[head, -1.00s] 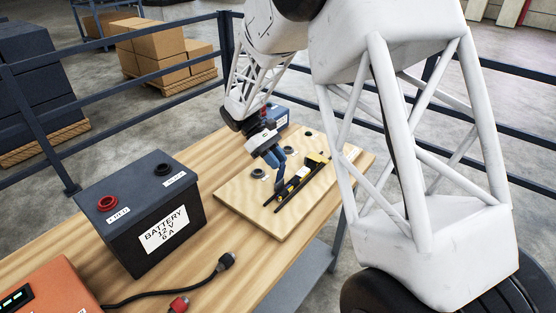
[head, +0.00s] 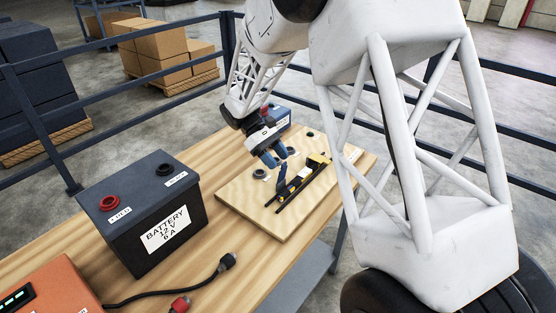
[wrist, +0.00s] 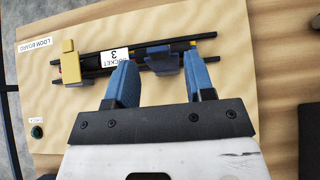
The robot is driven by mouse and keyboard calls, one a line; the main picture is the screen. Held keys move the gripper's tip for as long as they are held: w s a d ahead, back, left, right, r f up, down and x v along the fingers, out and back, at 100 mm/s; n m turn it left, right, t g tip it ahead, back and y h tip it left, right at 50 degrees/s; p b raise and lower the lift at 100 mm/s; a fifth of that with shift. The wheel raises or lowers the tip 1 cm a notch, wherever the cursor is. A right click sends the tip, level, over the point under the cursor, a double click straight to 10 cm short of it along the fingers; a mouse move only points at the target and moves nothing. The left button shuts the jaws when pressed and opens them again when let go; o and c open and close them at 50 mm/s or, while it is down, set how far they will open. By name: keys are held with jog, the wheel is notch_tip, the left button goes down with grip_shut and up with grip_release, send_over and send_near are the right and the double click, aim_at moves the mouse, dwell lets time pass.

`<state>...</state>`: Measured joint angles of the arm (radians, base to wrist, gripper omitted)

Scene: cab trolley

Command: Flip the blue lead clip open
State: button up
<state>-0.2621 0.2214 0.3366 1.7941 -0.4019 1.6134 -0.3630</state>
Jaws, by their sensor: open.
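The blue lead clip (head: 282,178) is a dark blue piece on the black rails of the pale wooden loom board (head: 241,208). In the head view it appears to stand up from the rails, but its exact angle is hard to tell. In the wrist view the clip (wrist: 163,61) shows between and just beyond my fingertips. In the wrist view my gripper (wrist: 159,68) points toward the rails.
A yellow block (wrist: 70,62) sits at one end of the rails, with a socket 3 label (wrist: 114,57) beside it. A green button (wrist: 37,132) is near the board's edge. A black battery (head: 142,220), an orange box (head: 45,290) and cable plugs share the table.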

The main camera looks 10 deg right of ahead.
jog(key=v, duration=0.6)
jog(key=shift+w+a+r, duration=0.2)
jog(key=shift+a, duration=0.05)
jog(key=s+d+r+m+t+y, duration=0.2)
jog(key=s+d+r, duration=0.3)
jog(key=s, duration=0.4)
jog(key=s+d+r+m+t+y, duration=0.2)
jog(key=s+d+r, duration=0.3)
jog(key=s, duration=0.4)
jog(key=s+d+m+t+y, duration=0.3)
jog(key=s+d+m+t, duration=0.1)
jog(key=s, duration=1.7)
jog(key=shift+d+m+t, duration=0.2)
jog(key=shift+m+t, duration=0.4)
jog(key=shift+t, duration=0.3)
